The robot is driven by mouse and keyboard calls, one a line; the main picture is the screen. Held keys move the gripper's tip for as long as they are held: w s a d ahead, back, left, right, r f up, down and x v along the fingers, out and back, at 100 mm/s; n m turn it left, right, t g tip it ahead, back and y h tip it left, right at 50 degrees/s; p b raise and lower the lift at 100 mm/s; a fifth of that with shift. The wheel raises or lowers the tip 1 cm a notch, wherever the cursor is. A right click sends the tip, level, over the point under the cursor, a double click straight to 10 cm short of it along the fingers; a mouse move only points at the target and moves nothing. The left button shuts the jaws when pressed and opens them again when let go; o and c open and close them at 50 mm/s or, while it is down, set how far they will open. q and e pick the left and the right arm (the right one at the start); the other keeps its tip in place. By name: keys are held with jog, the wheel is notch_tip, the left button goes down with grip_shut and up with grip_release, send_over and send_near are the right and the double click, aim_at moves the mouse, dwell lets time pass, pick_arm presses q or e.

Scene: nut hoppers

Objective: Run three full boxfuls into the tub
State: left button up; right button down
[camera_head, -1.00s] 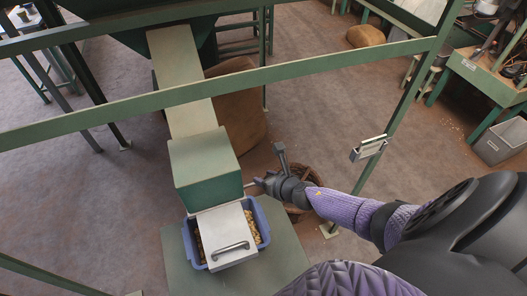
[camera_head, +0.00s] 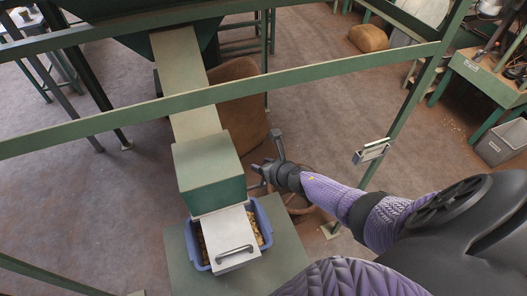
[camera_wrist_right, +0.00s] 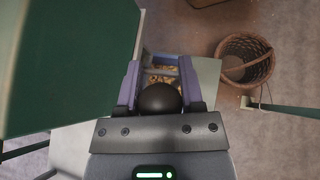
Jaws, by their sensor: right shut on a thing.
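The green box (camera_head: 208,168) stands at the lower end of a sloping pale chute (camera_head: 185,80). Below it is a blue tub (camera_head: 266,228) with brown nuts in it, partly covered by a pale metal plate (camera_head: 225,228) with a dark handle (camera_head: 234,250). My right gripper (camera_head: 262,172) is beside the box's right side. In the right wrist view it is shut on a round black knob (camera_wrist_right: 160,99); the tub (camera_wrist_right: 188,80) and nuts (camera_wrist_right: 163,80) show beyond it. The inside of the box is hidden. My left gripper is not in view.
A green rail (camera_head: 300,80) crosses above, joined to a post (camera_head: 400,110) on the right. A wicker basket (camera_wrist_right: 244,62) stands on the floor near the tub's stand (camera_head: 285,255). A brown sack (camera_head: 240,105) lies behind the chute. A grey bin (camera_head: 500,143) stands far right.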

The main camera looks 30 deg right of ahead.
jog(key=c, duration=0.6)
grip_release()
jog(key=o, duration=0.4)
jog(key=shift+w+d+f, duration=0.1)
jog(key=p+v, duration=0.5)
jog(key=v, duration=0.5)
jog(key=shift+f, duration=0.1)
